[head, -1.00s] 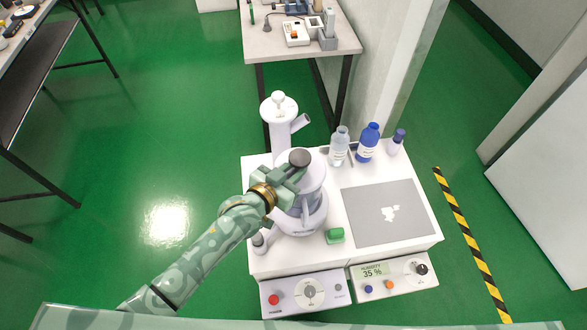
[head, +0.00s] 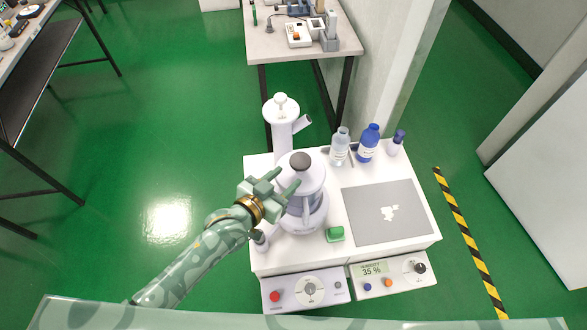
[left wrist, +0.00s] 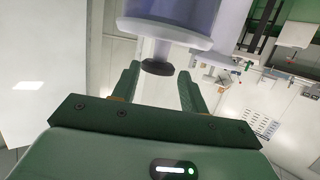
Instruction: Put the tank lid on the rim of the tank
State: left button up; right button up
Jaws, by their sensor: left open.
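The tank (head: 303,212) is a pale lavender vessel on the white bench. The tank lid (head: 311,177), pale with a dark round knob (head: 300,161), lies on top of the tank and looks about level. Whether it sits flush all round the rim is too small to tell. My left gripper (head: 287,180) is open and empty, just left of the lid and apart from the knob. In the left wrist view, which looks upside down, the knob (left wrist: 158,68) shows beyond the open fingers, with the lid (left wrist: 165,35) above it. My right gripper is not in view.
A tall white vessel with a side spout (head: 282,120) stands behind the tank. A clear bottle (head: 340,148), a blue bottle (head: 368,145) and a small capped bottle (head: 396,146) stand at the back right.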

pick_arm(q)
jog(key=p+v, duration=0.2)
jog(key=v, duration=0.5)
jog(key=s+a+f+n+g+y, duration=0.1)
jog(key=s+a+f+y, duration=0.1)
jog(key=s+a+f, duration=0.35)
jog(key=s+a+f+g+y, duration=0.1)
jog(key=s+a+f+g, duration=0.1)
jog(key=f, duration=0.7)
jog(key=s+a+f+n+g+y, duration=0.1)
jog(key=s+a+f+y, duration=0.15)
jog(key=f, duration=0.45)
jog(key=s+a+f+g+y, duration=0.1)
jog(key=s+f, duration=0.3)
jog(key=s, duration=0.5)
jog(key=s+a+f+g, duration=0.3)
jog(key=s+f+g, duration=0.1)
jog(key=s, duration=0.6)
jog(key=s+a+f+n+g+y, duration=0.1)
jog(key=s+a+f+g, duration=0.1)
jog(key=s, duration=0.8)
notch_tip(320, 180, down, 2)
jog(key=shift+s+a+f+g+y, duration=0.25)
jog(key=shift+a+g+y, duration=0.15)
jog(key=shift+a, duration=0.2)
